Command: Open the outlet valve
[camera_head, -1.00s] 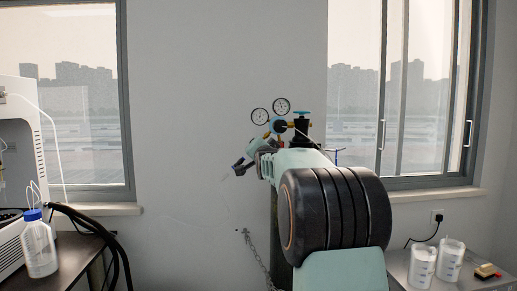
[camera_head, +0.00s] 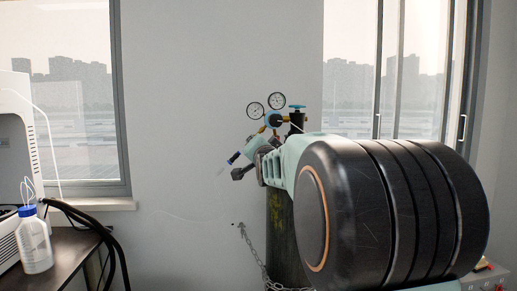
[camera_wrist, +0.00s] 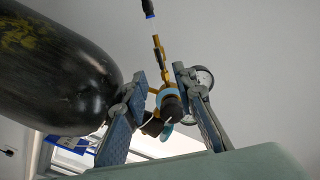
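A gas regulator (camera_head: 273,119) with two round gauges sits on a dark, upright cylinder (camera_head: 285,238). A teal-topped knob (camera_head: 297,108) stands on the black post at its right. In the wrist view the cylinder (camera_wrist: 60,75) enters from the left, and the regulator's gold stem (camera_wrist: 159,52) ends near a blue-tipped black fitting (camera_wrist: 149,14). My gripper (camera_wrist: 160,76) is open, its two fingers either side of the regulator fittings (camera_wrist: 171,105); contact cannot be told. Which fitting is the outlet valve is unclear. In the head view my gripper (camera_head: 252,160) is partly hidden by my arm.
A chain (camera_head: 249,246) runs from the wall to the cylinder. A bench (camera_head: 68,250) at left holds a blue-capped bottle (camera_head: 34,243), with black hoses (camera_head: 103,232) hanging beside it. Bare wall lies between the windows, left of the regulator.

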